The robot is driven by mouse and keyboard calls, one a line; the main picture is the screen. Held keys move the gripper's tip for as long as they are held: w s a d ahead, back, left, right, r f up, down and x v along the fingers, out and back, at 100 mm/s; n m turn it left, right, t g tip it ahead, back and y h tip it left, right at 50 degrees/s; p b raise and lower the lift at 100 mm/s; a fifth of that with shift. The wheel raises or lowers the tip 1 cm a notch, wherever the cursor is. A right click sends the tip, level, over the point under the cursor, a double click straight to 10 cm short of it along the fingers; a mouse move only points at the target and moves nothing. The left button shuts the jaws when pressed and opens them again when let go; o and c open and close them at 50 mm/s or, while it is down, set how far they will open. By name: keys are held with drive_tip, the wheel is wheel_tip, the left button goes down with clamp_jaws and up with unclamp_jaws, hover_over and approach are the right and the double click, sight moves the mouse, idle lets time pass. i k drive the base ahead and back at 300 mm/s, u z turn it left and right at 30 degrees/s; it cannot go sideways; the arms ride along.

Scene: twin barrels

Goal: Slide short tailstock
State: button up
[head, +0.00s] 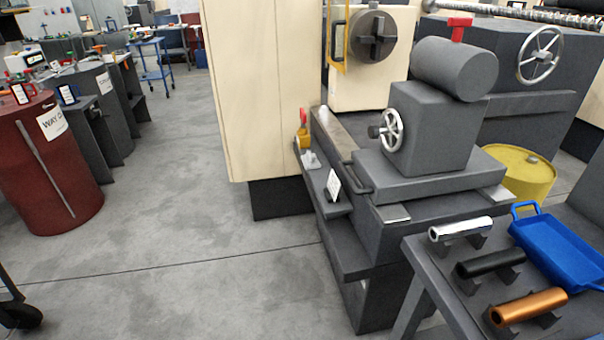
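The short tailstock (430,130) is a grey block with a thick horizontal cylinder on top. It sits on a wide grey base plate (430,172) on the bed of the lathe right of centre. A silver handwheel (392,130) with a dark hub is on its left face, and a red lever (459,27) stands on the cylinder. A dark handle (356,178) shows at the base plate's left edge. The bed way (335,135) runs from the base plate back toward a chuck (373,36). My gripper is not in view.
A grey bench (427,270) at the lower right holds a silver, a black and a copper cylinder on stands and a blue tray (562,250). A yellow barrel (520,176) stands behind it. A red barrel (45,165) stands at left. The floor (190,190) between is open.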

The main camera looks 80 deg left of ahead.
sight(442, 115)
drive_tip(key=u, duration=0.8)
drive_tip(key=i, duration=0.1)
drive_tip(key=u, duration=2.25)
drive_tip(key=k, duration=1.3)
drive_tip(key=z, duration=0.55)
drive_tip(key=i, duration=1)
drive_tip(key=z, duration=0.05)
